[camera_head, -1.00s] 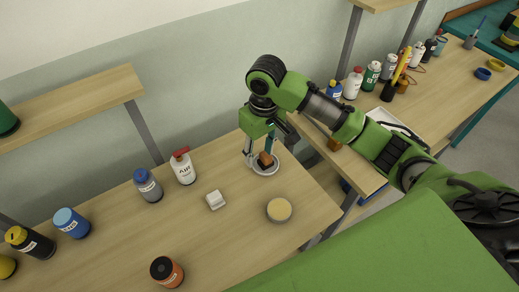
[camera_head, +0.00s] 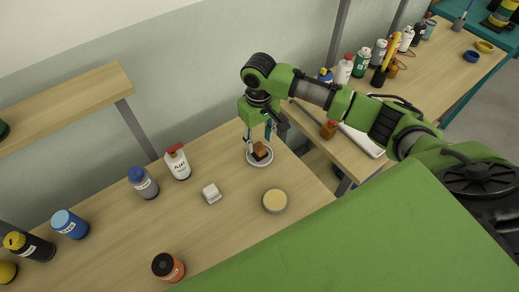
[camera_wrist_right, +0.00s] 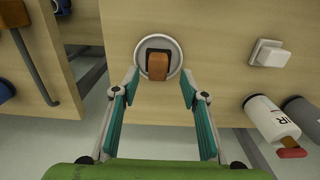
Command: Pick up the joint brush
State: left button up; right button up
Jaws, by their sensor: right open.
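A small brown block with a dark part, which I take to be the joint brush (camera_head: 261,150), rests in a round pale dish (camera_head: 251,161) near the table's right end. In the right wrist view the brush (camera_wrist_right: 158,66) sits inside the dish's rim (camera_wrist_right: 176,48), at top centre. My right gripper (camera_head: 258,143) points down at the dish. In the wrist view its fingertips (camera_wrist_right: 160,84) are apart with nothing between them, just short of the brush in the picture. Whether a finger touches the dish is unclear. My left gripper is not in view.
A white block (camera_head: 211,194), a tin with a yellow top (camera_head: 275,201) and a white bottle (camera_head: 177,162) stand near the dish. A brown-headed tool (camera_head: 328,130) and several bottles are on the table to the right. A gap separates the tables.

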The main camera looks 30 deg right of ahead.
aim_at(260, 146)
notch_tip(260, 146, down, 4)
jog(key=shift+d+r+p, duration=0.15)
jog(key=shift+p, duration=0.45)
jog(key=shift+w+f, duration=0.1)
jog(key=shift+f, duration=0.3)
jog(key=shift+c, duration=0.3)
grip_shut()
jog(key=shift+r, duration=0.15)
